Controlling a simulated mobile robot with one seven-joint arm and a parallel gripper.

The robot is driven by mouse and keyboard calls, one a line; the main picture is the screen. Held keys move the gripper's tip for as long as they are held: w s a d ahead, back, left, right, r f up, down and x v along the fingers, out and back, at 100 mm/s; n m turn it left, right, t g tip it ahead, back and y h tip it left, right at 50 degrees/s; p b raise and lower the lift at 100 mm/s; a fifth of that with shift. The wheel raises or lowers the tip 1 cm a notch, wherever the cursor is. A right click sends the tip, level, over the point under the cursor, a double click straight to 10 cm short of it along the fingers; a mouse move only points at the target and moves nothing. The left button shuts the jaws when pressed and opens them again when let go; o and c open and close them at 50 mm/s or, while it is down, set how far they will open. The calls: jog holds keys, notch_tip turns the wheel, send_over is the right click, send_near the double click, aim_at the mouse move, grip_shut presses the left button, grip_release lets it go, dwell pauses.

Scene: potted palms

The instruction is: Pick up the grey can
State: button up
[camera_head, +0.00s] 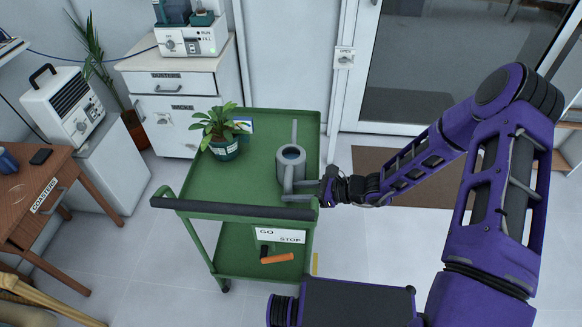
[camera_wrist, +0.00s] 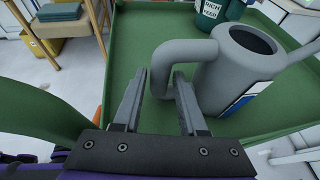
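The grey can (camera_head: 290,172) is a watering can standing upright on the top shelf of the green cart (camera_head: 262,130). Its spout points to the back in the head view. In the wrist view the can (camera_wrist: 235,75) is at the right, with its looped handle (camera_wrist: 161,62) toward me. My gripper (camera_head: 318,188) is at the can's near side, by the handle. In the wrist view my gripper (camera_wrist: 159,78) is open, with a clear gap between its fingers. The handle appears between the fingertips; I cannot tell whether they touch it.
A potted plant (camera_head: 222,146) stands left of the can on the cart. The cart's dark push bar (camera_head: 245,210) runs along its near edge. A sign (camera_head: 280,236) and an orange object (camera_head: 277,258) are on the lower shelf. A wooden table (camera_head: 30,205) is at the left.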

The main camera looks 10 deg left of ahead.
grip_shut()
jog(key=shift+r, duration=0.15)
